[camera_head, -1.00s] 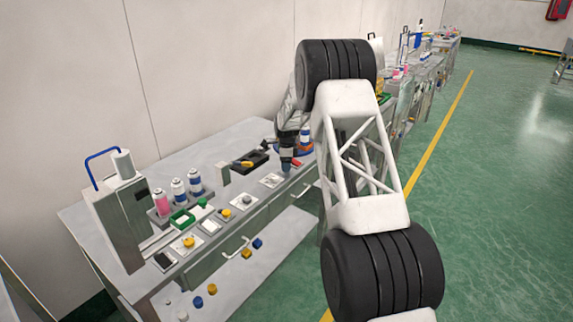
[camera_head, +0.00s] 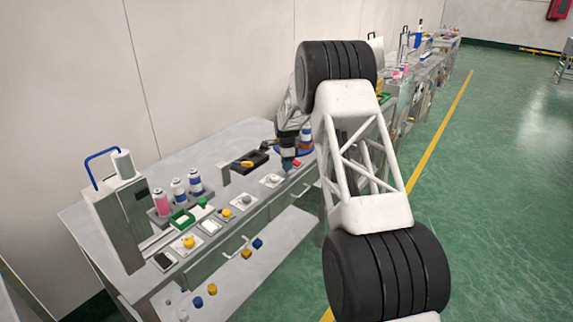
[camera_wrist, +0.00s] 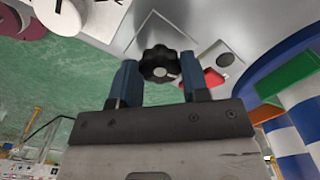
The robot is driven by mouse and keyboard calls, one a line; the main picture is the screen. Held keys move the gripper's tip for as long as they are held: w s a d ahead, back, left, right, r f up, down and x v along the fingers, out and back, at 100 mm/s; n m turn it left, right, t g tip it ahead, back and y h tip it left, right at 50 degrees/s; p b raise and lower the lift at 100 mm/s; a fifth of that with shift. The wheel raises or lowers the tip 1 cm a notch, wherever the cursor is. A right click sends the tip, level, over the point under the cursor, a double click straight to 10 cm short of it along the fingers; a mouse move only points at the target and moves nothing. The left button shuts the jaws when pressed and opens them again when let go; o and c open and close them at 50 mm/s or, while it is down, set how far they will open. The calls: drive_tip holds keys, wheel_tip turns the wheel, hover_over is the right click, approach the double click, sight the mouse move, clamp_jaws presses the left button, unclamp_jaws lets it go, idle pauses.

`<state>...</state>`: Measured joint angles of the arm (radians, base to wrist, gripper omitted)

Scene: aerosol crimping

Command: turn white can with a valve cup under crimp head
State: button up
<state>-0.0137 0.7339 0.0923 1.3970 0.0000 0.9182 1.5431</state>
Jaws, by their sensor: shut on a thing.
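In the wrist view my gripper (camera_wrist: 160,80) has its two blue fingers shut on a black lobed knob (camera_wrist: 160,63), which sits between the fingertips in front of a grey metal panel. In the head view my gripper (camera_head: 289,164) is low at the right end of the bench, and the knob cannot be made out there. A blue round table (camera_head: 282,150) is just behind it, partly hidden by my arm. A blue-and-white can (camera_head: 306,136) stands there. In the wrist view striped blue-and-white cans (camera_wrist: 284,140) show at the right. I cannot make out a valve cup or the crimp head.
The steel bench (camera_head: 225,140) carries a rack with a pink can (camera_head: 161,203) and blue-banded cans (camera_head: 178,190), a tall grey machine (camera_head: 125,218), and buttons along its front. In the wrist view a red part (camera_wrist: 214,78) lies close to the right finger. Green floor is open at right.

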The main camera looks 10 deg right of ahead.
drive_tip(key=n, duration=0.3)
drive_tip(key=shift+n, duration=0.4)
drive_tip(key=n, duration=1.2)
drive_tip(key=shift+n, duration=0.3)
drive_tip(key=n, duration=1.2)
drive_tip(key=shift+n, duration=0.3)
drive_tip(key=n, duration=0.4)
